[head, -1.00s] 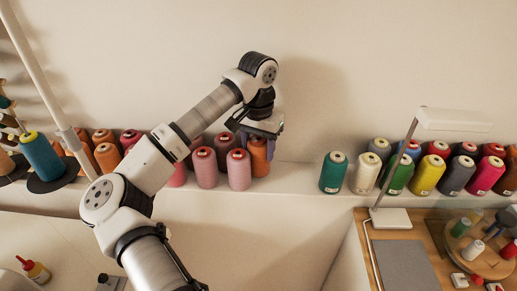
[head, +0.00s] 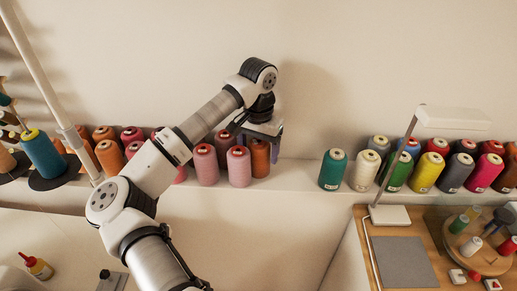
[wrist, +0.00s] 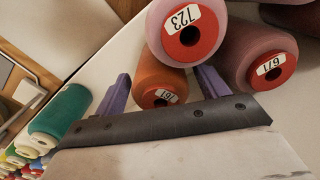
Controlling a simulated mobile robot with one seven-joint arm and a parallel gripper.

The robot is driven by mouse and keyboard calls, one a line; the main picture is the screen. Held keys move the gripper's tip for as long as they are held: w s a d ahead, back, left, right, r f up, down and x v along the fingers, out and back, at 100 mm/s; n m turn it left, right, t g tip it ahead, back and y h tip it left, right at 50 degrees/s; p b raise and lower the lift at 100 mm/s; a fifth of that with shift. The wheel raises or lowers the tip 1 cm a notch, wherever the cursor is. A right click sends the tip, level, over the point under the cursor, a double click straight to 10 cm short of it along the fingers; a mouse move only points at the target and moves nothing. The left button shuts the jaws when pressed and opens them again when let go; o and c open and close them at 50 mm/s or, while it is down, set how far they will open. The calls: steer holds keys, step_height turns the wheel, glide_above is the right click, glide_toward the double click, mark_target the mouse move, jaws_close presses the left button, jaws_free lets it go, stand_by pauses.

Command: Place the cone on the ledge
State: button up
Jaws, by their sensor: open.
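An orange-brown cone (head: 260,158) of thread stands upright on the white ledge (head: 296,173), at the right end of a row of pink and orange cones. It also shows in the wrist view (wrist: 158,68), between two purple fingers. My gripper (head: 262,140) points down over it with the fingers apart, one to each side. In the wrist view my gripper (wrist: 165,88) looks open, and I cannot tell whether either finger touches the cone. My gripper and wrist hide the cone's top in the head view.
Pink cones (head: 239,167) stand close on the left of the orange-brown cone. A bare stretch of ledge lies to its right, up to a teal cone (head: 333,170) and several more cones. A desk lamp (head: 391,213) stands in front of the right-hand group.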

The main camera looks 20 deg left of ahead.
steer(key=shift+r, duration=0.1)
steer(key=shift+r+p, duration=0.25)
steer(key=shift+p, duration=0.1)
step_height(320, 180, up, 12)
steer(key=b, duration=0.2)
steer(key=shift+f, duration=0.15)
steer(key=shift+d, duration=0.1)
